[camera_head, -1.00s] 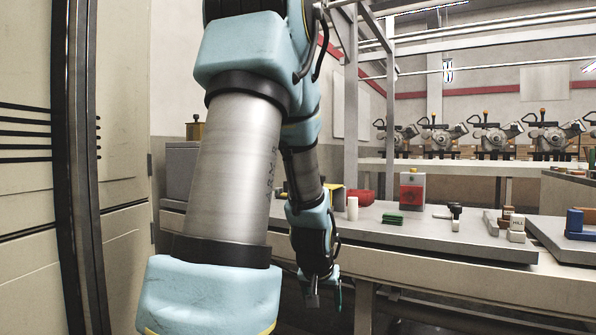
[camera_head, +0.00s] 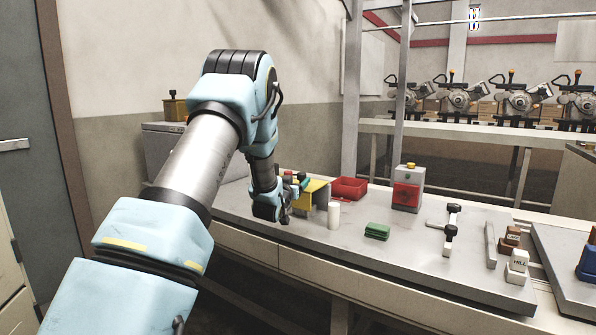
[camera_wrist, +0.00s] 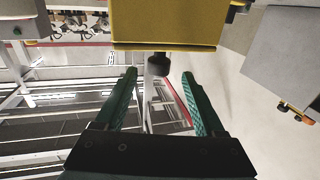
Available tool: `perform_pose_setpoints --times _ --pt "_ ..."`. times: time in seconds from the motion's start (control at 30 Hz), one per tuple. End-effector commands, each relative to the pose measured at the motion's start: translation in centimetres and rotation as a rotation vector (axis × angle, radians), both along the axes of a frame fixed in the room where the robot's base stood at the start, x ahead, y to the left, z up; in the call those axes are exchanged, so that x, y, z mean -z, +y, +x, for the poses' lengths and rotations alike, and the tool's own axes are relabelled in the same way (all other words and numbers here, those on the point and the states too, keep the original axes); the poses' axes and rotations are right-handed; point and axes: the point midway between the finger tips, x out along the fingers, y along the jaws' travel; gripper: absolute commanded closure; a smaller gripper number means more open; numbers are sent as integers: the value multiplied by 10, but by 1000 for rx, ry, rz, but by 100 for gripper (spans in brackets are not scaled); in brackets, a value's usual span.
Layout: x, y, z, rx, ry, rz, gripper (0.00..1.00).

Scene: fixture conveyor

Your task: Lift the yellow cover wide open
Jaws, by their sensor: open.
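The yellow cover (camera_head: 311,192) is on the bench in the head view, just beyond my gripper and partly hidden by it. In the wrist view the yellow cover (camera_wrist: 166,24) is large at the top, with a short dark knob (camera_wrist: 159,64) at its lower edge. My gripper (camera_head: 291,191) is close to the cover's left side in the head view. In the wrist view my gripper (camera_wrist: 160,73) is open, its two green fingers spread to either side below the knob. The knob appears between the fingertips; I cannot tell whether anything touches.
Near the cover stand a white cylinder (camera_head: 334,214), a red bin (camera_head: 349,188) and a stack of green plates (camera_head: 377,231). A grey box with a red front (camera_head: 407,189) stands farther right. A grey case (camera_head: 163,155) is at the back left. The bench front (camera_head: 330,257) is clear.

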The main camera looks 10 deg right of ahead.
Motion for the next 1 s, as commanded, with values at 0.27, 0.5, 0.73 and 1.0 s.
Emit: perform_pose_setpoints --times 0.27,0.5,0.73,1.0 --pt "-1 -27 44 0 1 1 29" --pt "0 -41 67 -1 3 2 29" --pt "0 -45 73 -1 2 0 29" --pt "0 -44 73 -1 2 1 39"
